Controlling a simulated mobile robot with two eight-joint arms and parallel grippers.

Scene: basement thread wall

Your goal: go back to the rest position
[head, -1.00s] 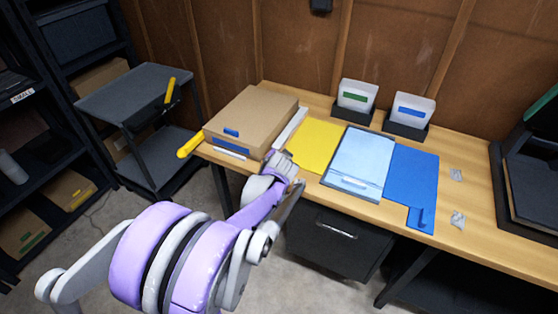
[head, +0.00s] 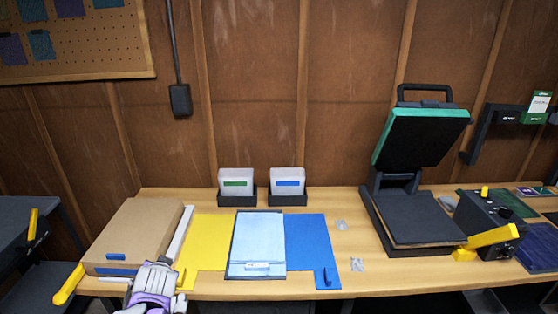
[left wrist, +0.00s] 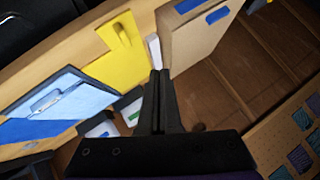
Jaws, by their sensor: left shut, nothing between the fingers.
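My left gripper (left wrist: 161,76) shows in the left wrist view with its two dark fingers pressed together and nothing between them. In the head view, my purple and white left wrist (head: 154,284) is at the bottom left, in front of the cardboard box (head: 138,232). The fingers cannot be made out there. In the wrist view, the fingertips appear over the gap between the yellow sheet (left wrist: 122,60) and the box (left wrist: 192,48); their height above the bench is unclear. My right gripper is in neither view.
The wooden bench (head: 360,283) carries a light blue folder (head: 257,238), a blue sheet (head: 308,243), two card holders (head: 237,195) and an open heat press (head: 420,205). A black control box (head: 487,225) is at the right. A dark cart (head: 30,222) is at the left edge.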

